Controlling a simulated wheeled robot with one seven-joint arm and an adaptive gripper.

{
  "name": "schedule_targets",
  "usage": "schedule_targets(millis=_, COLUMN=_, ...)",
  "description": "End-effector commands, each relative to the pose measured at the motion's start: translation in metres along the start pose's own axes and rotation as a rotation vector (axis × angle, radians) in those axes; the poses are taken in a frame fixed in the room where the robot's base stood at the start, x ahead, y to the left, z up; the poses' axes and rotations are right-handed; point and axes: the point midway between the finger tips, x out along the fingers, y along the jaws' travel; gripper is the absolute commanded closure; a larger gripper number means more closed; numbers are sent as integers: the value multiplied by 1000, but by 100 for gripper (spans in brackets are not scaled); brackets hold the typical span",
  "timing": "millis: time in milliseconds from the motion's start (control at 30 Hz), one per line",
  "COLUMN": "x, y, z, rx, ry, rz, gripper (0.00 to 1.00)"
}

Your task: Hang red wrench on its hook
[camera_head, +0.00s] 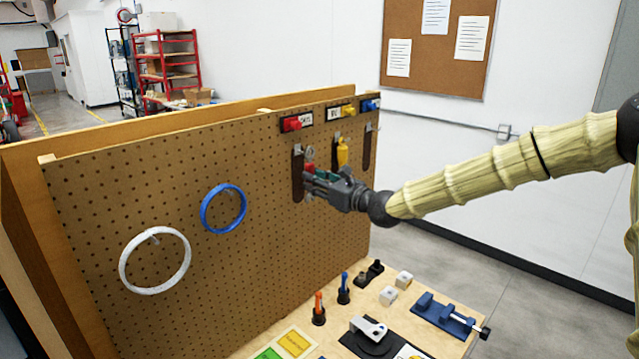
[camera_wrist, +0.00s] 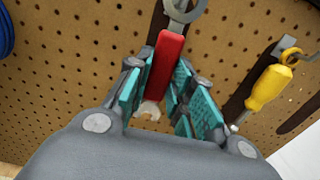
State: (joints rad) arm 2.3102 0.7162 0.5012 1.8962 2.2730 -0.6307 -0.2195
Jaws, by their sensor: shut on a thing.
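The red wrench (camera_head: 309,168) is in front of the pegboard (camera_head: 110,185), below the red marker (camera_head: 292,124). In the wrist view the wrench's red handle (camera_wrist: 166,58) stands nearly upright between the teal finger pads, its grey ring end up and its open end down. My gripper (camera_head: 313,181) is shut on the handle; its fingers also show in the wrist view (camera_wrist: 158,78). The hook (camera_head: 297,149) is at the top of a dark strip, close to the left of the ring in the head view. I cannot tell whether the ring is around the hook.
A yellow screwdriver (camera_head: 342,152) hangs close to the right, also in the wrist view (camera_wrist: 268,88). A dark strip (camera_head: 367,146) beyond it is bare. Blue (camera_head: 223,208) and white (camera_head: 155,260) rings hang at left. The bench (camera_head: 445,338) below holds several fixtures.

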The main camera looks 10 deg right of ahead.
Motion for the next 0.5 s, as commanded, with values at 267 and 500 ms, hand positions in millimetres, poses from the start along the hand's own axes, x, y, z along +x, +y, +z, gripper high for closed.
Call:
schedule_targets(millis=267, x=13, y=1, z=-1, rx=0, ry=0, rz=1, gripper=100)
schedule_targets(millis=500, x=21, y=0, z=-9, rx=-2, ry=0, rz=0, gripper=100)
